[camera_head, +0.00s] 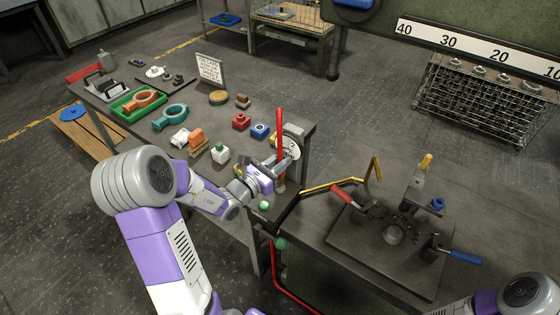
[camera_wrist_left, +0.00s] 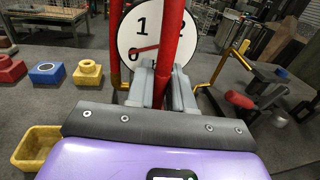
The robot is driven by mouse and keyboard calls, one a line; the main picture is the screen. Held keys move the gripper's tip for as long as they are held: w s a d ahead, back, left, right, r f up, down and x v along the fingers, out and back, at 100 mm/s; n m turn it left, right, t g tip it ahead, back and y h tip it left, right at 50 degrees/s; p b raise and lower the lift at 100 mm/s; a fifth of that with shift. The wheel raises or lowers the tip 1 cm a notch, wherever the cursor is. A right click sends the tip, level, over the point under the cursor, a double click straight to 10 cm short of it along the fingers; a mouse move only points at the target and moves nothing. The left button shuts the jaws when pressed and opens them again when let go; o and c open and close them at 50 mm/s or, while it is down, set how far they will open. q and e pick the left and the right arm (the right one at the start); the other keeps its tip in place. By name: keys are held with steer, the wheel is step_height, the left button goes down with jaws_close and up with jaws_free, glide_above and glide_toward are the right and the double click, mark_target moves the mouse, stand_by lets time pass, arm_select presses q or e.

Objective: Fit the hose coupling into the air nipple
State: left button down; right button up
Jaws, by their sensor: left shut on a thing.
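My left gripper (camera_head: 276,171) is at the near right end of the long workbench, shut on a red hose (camera_head: 280,135) that stands nearly upright. In the left wrist view the hose (camera_wrist_left: 172,40) runs down between the two grey fingers (camera_wrist_left: 163,88). A grey end piece (camera_head: 281,187), perhaps the hose coupling, shows below the gripper in the head view. Behind the hose is a round white dial (camera_head: 291,148), marked 1 in the left wrist view (camera_wrist_left: 143,32). I cannot make out the air nipple for certain. My right gripper is out of view; only part of my right arm shows at bottom right.
Red (camera_head: 241,121) and blue (camera_head: 260,130) blocks and a white-green block (camera_head: 220,153) stand left of the gripper. A yellow bin (camera_wrist_left: 36,148) is close by in the wrist view. A dark fixture table (camera_head: 340,262) with a yellow bent bar (camera_head: 330,185) lies to the right.

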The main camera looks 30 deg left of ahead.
arm_select(q)
steer(key=shift+f, duration=0.1)
stand_by(0.3)
steer(key=shift+f+b, duration=0.85)
steer(key=shift+f, duration=0.05)
steer(key=c, duration=0.9)
jaws_free()
steer(key=shift+s, duration=0.15)
steer(key=p+v, duration=0.1)
steer(key=v, duration=0.6)
steer(key=shift+s+a, duration=0.1)
steer(key=shift+s, duration=0.05)
